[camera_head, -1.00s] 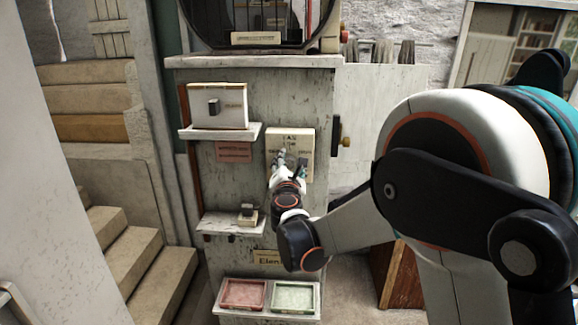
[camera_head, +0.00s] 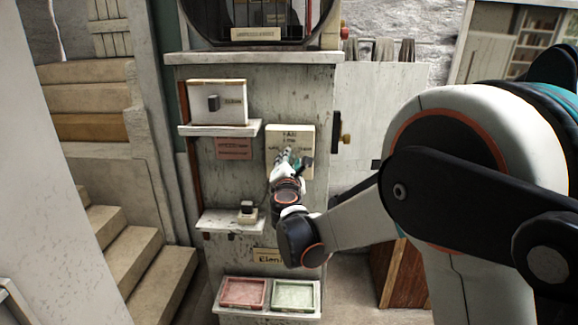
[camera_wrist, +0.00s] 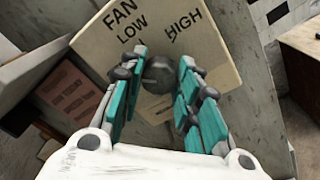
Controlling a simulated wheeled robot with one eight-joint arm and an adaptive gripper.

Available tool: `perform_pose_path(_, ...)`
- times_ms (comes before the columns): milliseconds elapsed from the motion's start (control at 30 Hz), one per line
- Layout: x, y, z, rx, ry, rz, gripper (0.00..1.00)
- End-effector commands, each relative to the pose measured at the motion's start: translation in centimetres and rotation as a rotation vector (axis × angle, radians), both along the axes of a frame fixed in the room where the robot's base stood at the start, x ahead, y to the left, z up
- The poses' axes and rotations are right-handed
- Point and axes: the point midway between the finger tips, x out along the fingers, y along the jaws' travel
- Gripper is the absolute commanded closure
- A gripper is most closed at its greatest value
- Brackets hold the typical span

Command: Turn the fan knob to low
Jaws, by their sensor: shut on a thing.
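The fan panel (camera_head: 291,133) is a cream plate on the front of the grey weathered cabinet. In the wrist view the panel (camera_wrist: 195,48) shows the words FAN, LOW at the left and HIGH at the right. The fan knob (camera_wrist: 158,77) is dark grey and rounded and sits below these words. My gripper (camera_wrist: 162,66) is shut on the knob, one teal-padded finger on each side. In the head view my gripper (camera_head: 294,160) covers the lower part of the panel and hides the knob. I cannot tell which way the knob points.
A white box with a dark switch (camera_head: 213,103) stands on the upper shelf (camera_head: 245,128) to the left. A small dark-topped block (camera_head: 247,210) is on the lower shelf (camera_head: 220,224). Red (camera_head: 242,292) and green (camera_head: 293,295) trays sit below. A brass knob (camera_head: 345,139) is on the cabinet's right side.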

Motion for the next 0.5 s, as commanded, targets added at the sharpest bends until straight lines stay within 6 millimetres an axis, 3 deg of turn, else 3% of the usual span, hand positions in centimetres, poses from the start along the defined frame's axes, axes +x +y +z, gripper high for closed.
perform_pose_path(500,-0.07,0.02,-0.37,0.475,-0.016,0.000,0.94)
